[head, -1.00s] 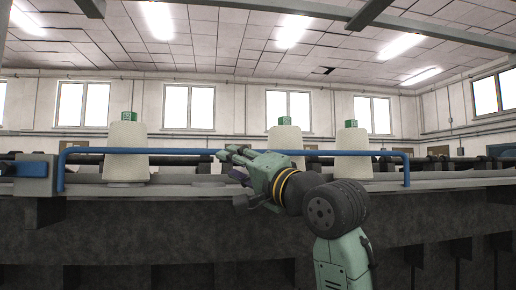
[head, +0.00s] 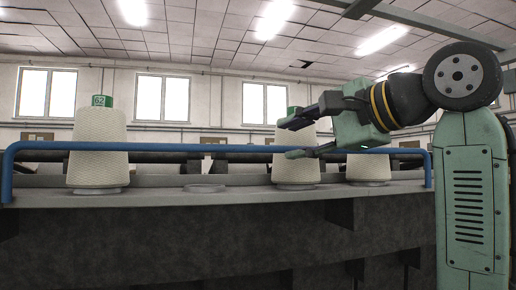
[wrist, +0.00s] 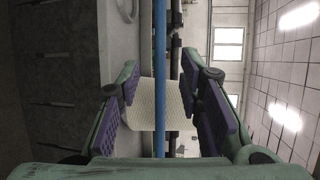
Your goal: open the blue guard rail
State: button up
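The blue guard rail (head: 230,147) is a long bar across the front of the machine, with ends bent down at the far left and right. It stands in front of the yarn cones. My gripper (head: 302,137) is open, its fingers pointing left at the rail's right half. In the wrist view, the rail (wrist: 160,50) runs lengthwise between my gripper's open purple-padded fingers (wrist: 162,85), apart from both pads. A white cone (wrist: 146,105) shows behind it. I cannot tell the rail's depth between the fingers.
A large white cone with a green top (head: 96,150) stands at the left. Two more cones, right (head: 297,172) and far right (head: 368,168), are partly behind my gripper and the rail. The grey machine ledge (head: 200,203) runs below; an empty round seat (head: 205,188) lies between cones.

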aim_at(266, 149)
jog(key=p+x, duration=0.2)
jog(key=x, duration=0.7)
jog(key=shift+w+a, duration=0.15)
jog(key=shift+c, duration=0.2)
grip_shut()
dwell(0.4)
